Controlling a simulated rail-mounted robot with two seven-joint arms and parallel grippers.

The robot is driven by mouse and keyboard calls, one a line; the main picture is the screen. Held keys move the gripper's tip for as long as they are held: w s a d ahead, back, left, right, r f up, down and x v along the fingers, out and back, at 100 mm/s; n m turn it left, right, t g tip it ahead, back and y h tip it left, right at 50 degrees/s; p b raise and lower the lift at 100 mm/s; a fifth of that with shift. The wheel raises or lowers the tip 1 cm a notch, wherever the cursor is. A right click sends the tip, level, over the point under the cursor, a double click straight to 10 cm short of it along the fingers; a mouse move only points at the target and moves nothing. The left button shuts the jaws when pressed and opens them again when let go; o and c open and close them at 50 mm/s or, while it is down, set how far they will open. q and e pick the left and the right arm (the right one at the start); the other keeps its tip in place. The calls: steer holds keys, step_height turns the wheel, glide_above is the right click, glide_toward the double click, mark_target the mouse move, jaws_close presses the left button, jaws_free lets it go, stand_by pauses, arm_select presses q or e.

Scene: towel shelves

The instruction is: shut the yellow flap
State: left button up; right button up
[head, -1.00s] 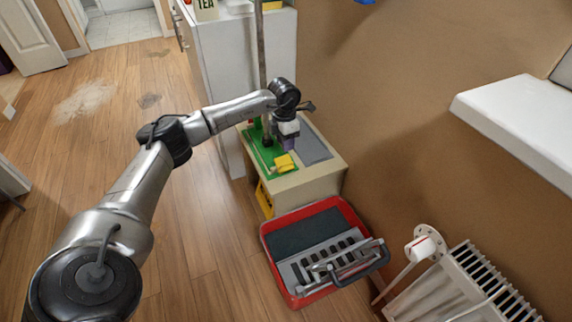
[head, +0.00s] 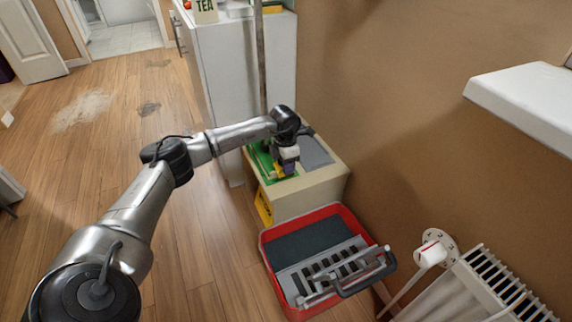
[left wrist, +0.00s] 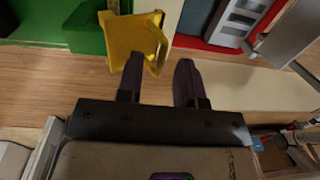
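A yellow piece, seemingly the flap, shows in the left wrist view (left wrist: 132,38) beside a green surface (left wrist: 88,30). It has a raised rim along its right side; I cannot tell how far open it is. The left finger overlaps the yellow piece's lower edge; contact is unclear. My right gripper is not in view.
A tall white cabinet (head: 235,80) is behind, a radiator (head: 490,290) at right.

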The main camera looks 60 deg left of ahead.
arm_select(q)
jaws_close()
